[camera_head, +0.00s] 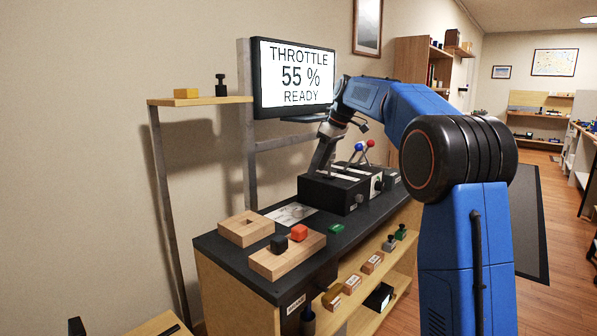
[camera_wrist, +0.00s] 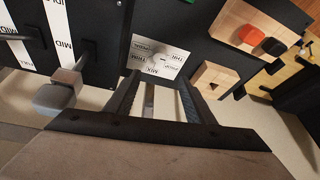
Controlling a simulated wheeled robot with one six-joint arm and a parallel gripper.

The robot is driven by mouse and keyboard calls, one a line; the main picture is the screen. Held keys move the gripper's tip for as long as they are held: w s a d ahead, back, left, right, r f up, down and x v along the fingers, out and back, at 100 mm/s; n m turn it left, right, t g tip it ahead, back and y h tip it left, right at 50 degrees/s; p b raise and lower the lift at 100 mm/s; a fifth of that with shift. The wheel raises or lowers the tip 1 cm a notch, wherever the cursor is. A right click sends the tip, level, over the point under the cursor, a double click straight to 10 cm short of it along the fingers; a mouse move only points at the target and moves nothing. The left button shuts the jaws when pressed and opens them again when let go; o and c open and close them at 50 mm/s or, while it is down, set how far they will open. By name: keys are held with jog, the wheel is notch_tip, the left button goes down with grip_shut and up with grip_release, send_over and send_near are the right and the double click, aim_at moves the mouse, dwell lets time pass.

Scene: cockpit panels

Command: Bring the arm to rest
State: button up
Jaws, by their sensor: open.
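My arm, blue with black joints, reaches over the workbench in the head view. My gripper (camera_head: 322,170) points down at the left end of the black lever box (camera_head: 332,193). In the wrist view my gripper (camera_wrist: 156,84) is open, with nothing visible between its fingers. A lever with a grey knob (camera_wrist: 55,98) stands left of the fingers there, outside them. Levers with a blue knob (camera_head: 359,147) and a red knob (camera_head: 370,143) rise from the box to the right of my gripper. The monitor (camera_head: 294,78) reads "THROTTLE 55 % READY".
The dark benchtop (camera_head: 232,253) carries a wooden block with a square hole (camera_head: 246,228), a wooden board (camera_head: 275,262) with red and black pieces, and a green piece (camera_head: 336,229). A raised shelf (camera_head: 200,101) stands left of the monitor. Open floor lies to the right.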

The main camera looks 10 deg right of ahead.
jog(key=s+f+m+h, duration=0.1)
jog(key=s+f+m, duration=0.15)
jog(key=s, duration=1.15)
jog(key=s+f+m+h, duration=0.1)
jog(key=s+f+m, duration=0.15)
jog(key=s, duration=1.15)
jog(key=s+f+m+t+h, duration=0.1)
jog(key=s+f+m, duration=0.1)
jog(key=s+f, duration=0.6)
jog(key=s+f+m+t, duration=0.1)
jog(key=s+f+m, duration=0.1)
jog(key=s+f, duration=0.7)
jog(key=s, duration=0.7)
jog(key=shift+d+f+h, duration=0.2)
jog(key=shift+d+h, duration=0.2)
